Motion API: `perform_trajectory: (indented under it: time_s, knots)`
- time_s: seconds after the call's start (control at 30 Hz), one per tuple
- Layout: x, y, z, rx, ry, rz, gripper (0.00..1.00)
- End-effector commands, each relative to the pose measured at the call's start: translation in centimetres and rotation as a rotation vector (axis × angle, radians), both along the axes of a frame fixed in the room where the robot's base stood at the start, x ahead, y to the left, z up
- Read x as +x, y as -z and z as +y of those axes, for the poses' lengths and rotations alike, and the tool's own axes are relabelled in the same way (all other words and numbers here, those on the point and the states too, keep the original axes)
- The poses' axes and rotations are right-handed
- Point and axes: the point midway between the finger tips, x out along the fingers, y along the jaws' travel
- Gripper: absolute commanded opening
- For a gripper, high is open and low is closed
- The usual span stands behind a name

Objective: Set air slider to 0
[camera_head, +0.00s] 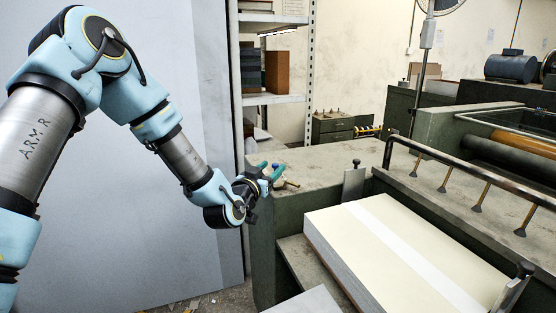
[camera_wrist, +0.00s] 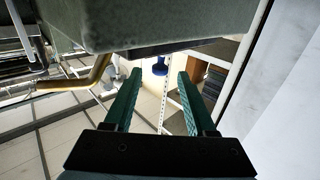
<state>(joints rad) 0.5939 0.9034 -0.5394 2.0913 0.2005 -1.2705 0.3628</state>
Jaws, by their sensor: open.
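My gripper (camera_head: 269,169) is at the left end of the green machine's top, with its two teal fingers apart. The wrist view shows the open gripper (camera_wrist: 160,75) with nothing clamped in it. A small blue knob (camera_wrist: 160,66) shows between the fingertips there, apart from both fingers. I cannot tell for certain that this knob is the air slider; no scale or zero mark is readable. A brass fitting (camera_head: 291,184) sticks out just right of the fingers in the head view, and a brass pipe (camera_wrist: 90,79) shows left of them in the wrist view.
The green feeder machine (camera_head: 340,160) fills the right side. A stack of pale board (camera_head: 350,235) lies in it below a dark rail (camera_head: 470,172). A grey panel (camera_head: 200,240) stands behind my arm. Shelves (camera_head: 275,98) stand behind the machine's left end.

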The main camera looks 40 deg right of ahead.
Motion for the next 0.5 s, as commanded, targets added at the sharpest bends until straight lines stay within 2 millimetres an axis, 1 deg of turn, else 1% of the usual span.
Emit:
perform_trajectory:
  time_s: [0.03,0.2,0.33,0.5]
  knots:
    - [0.4,-0.2,-1.0,-0.002,-0.001,0.001,0.56]
    - [1.6,-0.2,-3.6,0.0,-0.001,0.001,0.56]
    - [2.1,-0.1,-4.9,0.0,0.0,0.0,0.56]
    - [2.4,0.0,-5.6,0.002,0.001,0.001,0.56]
